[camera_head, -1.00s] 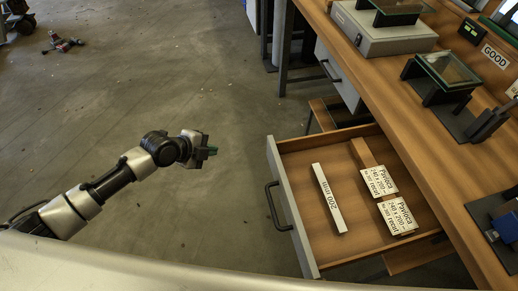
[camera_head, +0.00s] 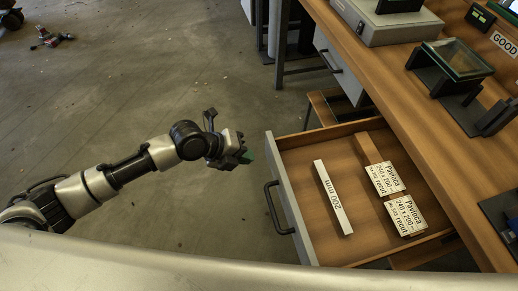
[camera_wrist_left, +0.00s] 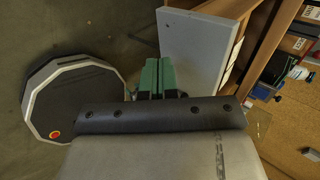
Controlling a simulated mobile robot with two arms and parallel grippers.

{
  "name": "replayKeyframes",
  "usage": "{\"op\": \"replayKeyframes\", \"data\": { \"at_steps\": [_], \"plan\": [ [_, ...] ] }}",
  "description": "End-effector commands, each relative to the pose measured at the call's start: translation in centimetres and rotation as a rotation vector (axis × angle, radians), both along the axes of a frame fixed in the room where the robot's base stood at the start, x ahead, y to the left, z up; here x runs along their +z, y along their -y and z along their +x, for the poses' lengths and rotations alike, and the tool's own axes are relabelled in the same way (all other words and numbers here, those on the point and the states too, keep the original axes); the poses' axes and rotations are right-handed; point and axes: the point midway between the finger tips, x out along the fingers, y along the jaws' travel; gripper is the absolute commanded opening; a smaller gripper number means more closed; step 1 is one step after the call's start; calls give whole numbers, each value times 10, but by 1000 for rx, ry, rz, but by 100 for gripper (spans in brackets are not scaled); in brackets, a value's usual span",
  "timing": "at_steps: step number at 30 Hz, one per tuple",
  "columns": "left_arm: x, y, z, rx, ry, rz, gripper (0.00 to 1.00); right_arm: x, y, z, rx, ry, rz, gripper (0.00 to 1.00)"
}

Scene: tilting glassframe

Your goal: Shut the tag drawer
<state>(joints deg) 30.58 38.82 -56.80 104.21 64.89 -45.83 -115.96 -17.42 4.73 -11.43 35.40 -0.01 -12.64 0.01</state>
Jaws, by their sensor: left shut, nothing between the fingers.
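The tag drawer (camera_head: 292,205) stands pulled out from the workbench. Its grey front panel faces left and has a dark bar handle (camera_head: 270,208). Inside lie a white 200 mm strip (camera_head: 332,198) and two Pavloca tags (camera_head: 385,178). My left gripper (camera_head: 247,157) is shut and empty, just left of the panel's far end, with a small gap seeming to separate them. In the left wrist view the green fingertips (camera_wrist_left: 158,76) are together, beside the grey front panel (camera_wrist_left: 195,50). My right gripper is not in view.
The workbench (camera_head: 400,110) runs along the right, carrying a grey device (camera_head: 385,25) and a glass piece on a black stand (camera_head: 458,58). Another grey drawer (camera_head: 340,70) sits beyond. Open floor (camera_head: 150,90) lies left. My round base shows in the wrist view.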

Motion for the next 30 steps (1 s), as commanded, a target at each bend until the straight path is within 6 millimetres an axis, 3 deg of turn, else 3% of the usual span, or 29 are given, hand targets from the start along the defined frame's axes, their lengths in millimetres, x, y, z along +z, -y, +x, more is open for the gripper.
{"op": "replayKeyframes", "data": {
  "at_steps": [3, 7, 23, 30],
  "plan": [
    [5, 19, 7, -1, 3, -3, 0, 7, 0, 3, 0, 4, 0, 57],
    [4, 30, 11, 0, 1, -3, 0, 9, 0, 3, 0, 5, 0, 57],
    [2, 36, 13, 1, 1, -2, 0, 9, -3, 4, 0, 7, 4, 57],
    [1, 59, 22, -2, 5, -4, 0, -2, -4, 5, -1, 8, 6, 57]
  ]
}}
